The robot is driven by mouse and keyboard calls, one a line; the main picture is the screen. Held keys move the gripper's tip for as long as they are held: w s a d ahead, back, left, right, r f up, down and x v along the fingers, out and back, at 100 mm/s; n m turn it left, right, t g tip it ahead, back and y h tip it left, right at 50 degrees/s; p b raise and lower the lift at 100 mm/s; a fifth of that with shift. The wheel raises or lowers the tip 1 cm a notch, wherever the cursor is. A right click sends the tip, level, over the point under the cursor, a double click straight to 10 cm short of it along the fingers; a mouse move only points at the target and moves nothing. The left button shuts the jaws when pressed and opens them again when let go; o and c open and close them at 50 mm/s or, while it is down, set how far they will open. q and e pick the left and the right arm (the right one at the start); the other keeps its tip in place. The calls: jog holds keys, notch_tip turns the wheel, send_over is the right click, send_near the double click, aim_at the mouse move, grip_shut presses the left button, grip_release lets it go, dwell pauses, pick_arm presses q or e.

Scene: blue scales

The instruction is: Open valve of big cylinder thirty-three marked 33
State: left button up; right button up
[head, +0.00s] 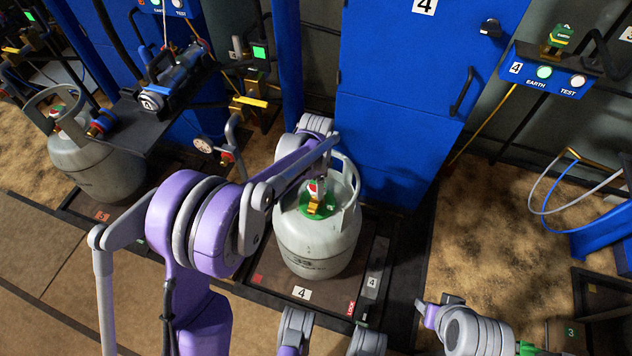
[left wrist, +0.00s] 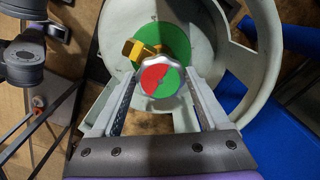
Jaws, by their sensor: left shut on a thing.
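The big grey cylinder marked 33 (head: 314,248) stands upright on the scale marked 4 (head: 303,292) in the head view. Its top collar surrounds a brass valve and a green disc. In the left wrist view the valve knob (left wrist: 160,82) is white-edged with a red and green face, and the brass valve body (left wrist: 138,50) sits beside it over the green disc (left wrist: 163,45). My left gripper (left wrist: 160,88) reaches inside the collar with its fingers on both sides of the knob, shut on it. In the head view my left arm partly hides the valve.
Another grey cylinder (head: 95,160) stands on a scale at the left. A blue cabinet (head: 400,100) rises close behind cylinder 33. The cylinder's collar (left wrist: 268,60) surrounds my fingers closely. A blue EARTH/TEST box (head: 550,78) is at the upper right.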

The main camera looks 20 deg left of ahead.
pick_arm(q)
jog(key=n, duration=0.5)
jog(key=shift+n+p, duration=0.3)
jog(key=n, duration=0.4)
jog(key=shift+d+n, duration=0.15)
jog(key=shift+n, duration=0.25)
dwell(0.3)
jog(key=o, duration=1.2)
jog(key=shift+o, duration=0.2)
jog(key=shift+r, duration=0.1)
